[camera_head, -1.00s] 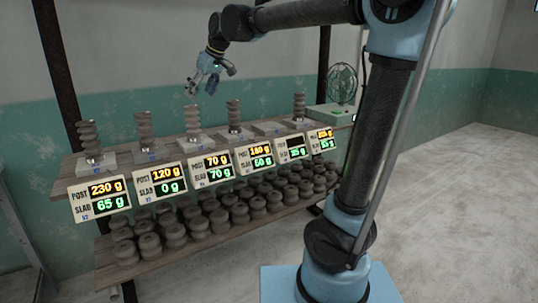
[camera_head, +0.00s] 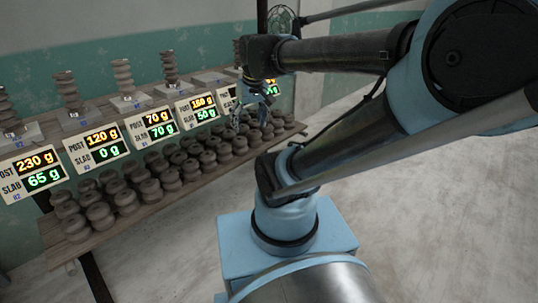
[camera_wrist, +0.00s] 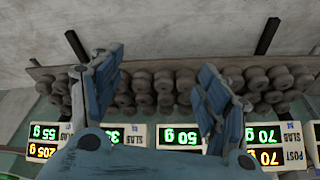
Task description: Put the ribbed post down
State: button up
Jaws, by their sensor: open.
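Several ribbed clay posts stand upright in a row on the upper shelf in the head view, including one at the far left (camera_head: 6,108), a second (camera_head: 68,90), a third (camera_head: 123,76) and a fourth (camera_head: 169,66). Each stands on a pale slab, such as this slab (camera_head: 129,103). My gripper (camera_head: 258,97) is in front of the right part of the shelf. In the wrist view my gripper (camera_wrist: 160,66) has its blue fingers wide apart with nothing held between them. My arm hides part of the right end of the row.
Digital signs line the shelf front, including one reading 230 g and 65 g (camera_head: 31,172) and one reading 120 g and 0 g (camera_head: 96,147). Several clay rolls (camera_head: 127,200) crowd the lower shelf (camera_head: 163,208). A fan (camera_head: 283,20) stands behind my arm. The concrete floor (camera_head: 430,220) at right is clear.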

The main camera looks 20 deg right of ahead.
jog(key=s+d+f+m, duration=0.2)
jog(key=s+d+f, duration=0.3)
jog(key=s+f, duration=0.3)
jog(key=shift+f+g+h, duration=0.4)
jog(key=shift+f, duration=0.1)
